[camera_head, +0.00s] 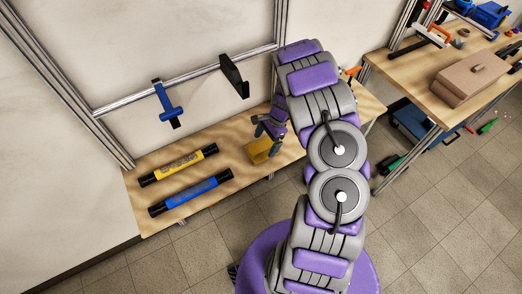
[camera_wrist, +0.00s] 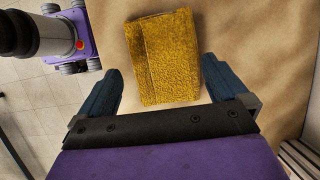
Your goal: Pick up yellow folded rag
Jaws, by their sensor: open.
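The yellow folded rag (camera_wrist: 165,60) lies flat on the wooden bench in the wrist view, a textured rectangle with a fold near its left side. In the head view the rag (camera_head: 258,150) is on the bench below my gripper, partly covered by it. My gripper (camera_wrist: 160,88) is open and empty. Its two dark blue fingers stand on either side of the rag's near end, with a gap on each side. In the head view my gripper (camera_head: 268,130) is just above the rag; its exact height is hard to tell.
A yellow tube (camera_head: 178,165) and a blue tube (camera_head: 190,193) with black ends lie left of the rag on the bench (camera_head: 235,172). A metal rail (camera_head: 190,76) with a blue clamp (camera_head: 166,102) and a black bracket (camera_head: 235,75) runs above. A cluttered second table (camera_head: 425,98) stands right.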

